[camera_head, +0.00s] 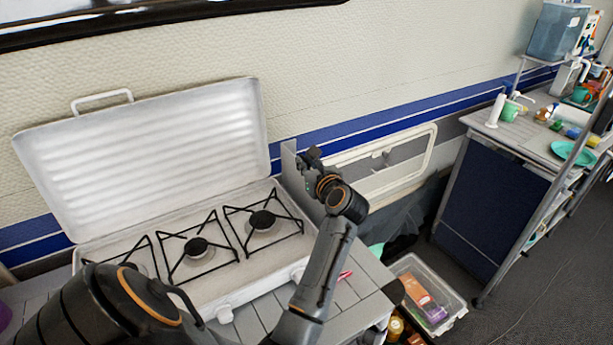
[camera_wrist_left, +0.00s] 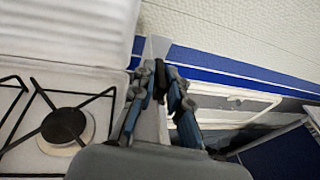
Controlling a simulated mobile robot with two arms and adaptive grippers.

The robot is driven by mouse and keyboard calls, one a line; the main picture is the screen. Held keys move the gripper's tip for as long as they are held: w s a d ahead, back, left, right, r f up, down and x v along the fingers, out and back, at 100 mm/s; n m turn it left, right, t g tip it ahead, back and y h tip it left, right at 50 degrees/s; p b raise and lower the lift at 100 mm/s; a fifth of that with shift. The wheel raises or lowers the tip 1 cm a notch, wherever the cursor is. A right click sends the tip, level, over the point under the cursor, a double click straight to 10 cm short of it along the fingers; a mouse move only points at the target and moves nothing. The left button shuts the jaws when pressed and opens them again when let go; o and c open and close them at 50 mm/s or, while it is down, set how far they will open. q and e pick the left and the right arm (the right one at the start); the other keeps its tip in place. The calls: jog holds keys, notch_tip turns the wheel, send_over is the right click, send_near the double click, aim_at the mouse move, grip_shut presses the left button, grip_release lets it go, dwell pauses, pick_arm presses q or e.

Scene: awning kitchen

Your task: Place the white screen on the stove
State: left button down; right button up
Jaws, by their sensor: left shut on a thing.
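The white stove (camera_head: 225,285) has its lid (camera_head: 150,150) raised against the wall and a row of black burner grates on top. It shows at the left of the left wrist view too, with one burner (camera_wrist_left: 65,127). The white screen (camera_head: 291,172), a thin pale upright panel, is at the stove's right end; I cannot tell whether it touches the stove. My left gripper (camera_head: 310,157) is shut on the screen's edge. In the left wrist view the screen (camera_wrist_left: 155,47) runs between the fingers, which partly hide it. My right gripper is out of view.
A grey slatted counter (camera_head: 360,283) lies under and right of the stove. A clear bin (camera_head: 445,296) with packets stands below its right end. A blue-sided table (camera_head: 490,198) with a teal plate (camera_head: 573,153) stands at the right. Bare floor (camera_head: 550,285) shows at lower right.

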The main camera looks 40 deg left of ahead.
pick_arm(q)
notch_tip(320, 180, down, 4)
jog(key=shift+a+f, duration=0.1)
jog(key=shift+a, duration=0.05)
jog(key=c, duration=1.8)
grip_release()
jog(key=shift+f, duration=0.1)
jog(key=o, duration=0.5)
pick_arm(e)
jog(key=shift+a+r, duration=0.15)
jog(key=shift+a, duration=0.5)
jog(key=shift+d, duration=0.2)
